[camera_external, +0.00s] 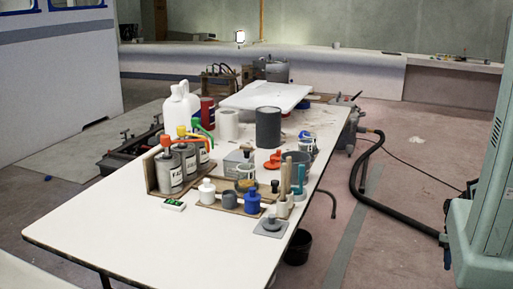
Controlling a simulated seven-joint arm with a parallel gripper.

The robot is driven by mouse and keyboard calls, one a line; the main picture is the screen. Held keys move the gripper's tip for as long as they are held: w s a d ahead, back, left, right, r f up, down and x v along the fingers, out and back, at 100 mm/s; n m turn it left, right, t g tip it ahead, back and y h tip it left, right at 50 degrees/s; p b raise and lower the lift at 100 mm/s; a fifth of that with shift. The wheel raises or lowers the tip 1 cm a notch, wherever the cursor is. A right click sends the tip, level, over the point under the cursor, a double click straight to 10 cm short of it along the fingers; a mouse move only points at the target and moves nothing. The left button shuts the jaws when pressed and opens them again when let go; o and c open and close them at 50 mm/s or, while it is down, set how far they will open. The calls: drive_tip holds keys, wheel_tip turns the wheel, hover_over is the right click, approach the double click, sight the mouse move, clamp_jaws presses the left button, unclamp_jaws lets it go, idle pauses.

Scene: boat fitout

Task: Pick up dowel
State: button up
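A tan wooden stick (286,177) that looks like the dowel stands upright near the right edge of the white table (130,235). Its lower end is in or behind a small pale cup (283,209); I cannot tell which. A teal stick (300,180) stands just to its right. My gripper is not in view, so its distance from the stick and its state do not show.
White and blue bottles (252,200) and a grey lidded piece (271,227) crowd the stick. Grey pumps (168,172) stand left on a wooden holder. A dark grey can (268,127) stands behind. The table's near left is clear.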

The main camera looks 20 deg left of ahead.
drive_tip(key=w+a+r+n+t, duration=0.1)
drive_tip(key=w+a+r+n, duration=0.3)
drive_tip(key=a, duration=0.5)
drive_tip(key=a+r+n+t, duration=0.1)
drive_tip(key=a+r+n, duration=0.1)
drive_tip(key=a+r, duration=0.55)
drive_tip(key=a+r+n+t, duration=0.15)
drive_tip(key=a+r, duration=0.35)
drive_tip(key=a, duration=0.6)
drive_tip(key=a+r+n, duration=0.2)
drive_tip(key=a+r, duration=0.5)
drive_tip(key=a, duration=0.2)
wheel_tip(320, 180, up, 30)
drive_tip(key=n+t+y, duration=0.2)
drive_tip(key=n, duration=0.7)
hover_over(289, 166)
drive_tip(key=shift+m, duration=0.35)
drive_tip(key=shift+w+a+f, duration=0.1)
drive_tip(key=shift+w+f, duration=0.1)
drive_tip(key=shift+f, duration=3.25)
drive_tip(key=shift+w+a+f, duration=0.1)
drive_tip(key=shift+w+f, duration=0.05)
drive_tip(key=shift+f, duration=3.25)
clamp_jaws()
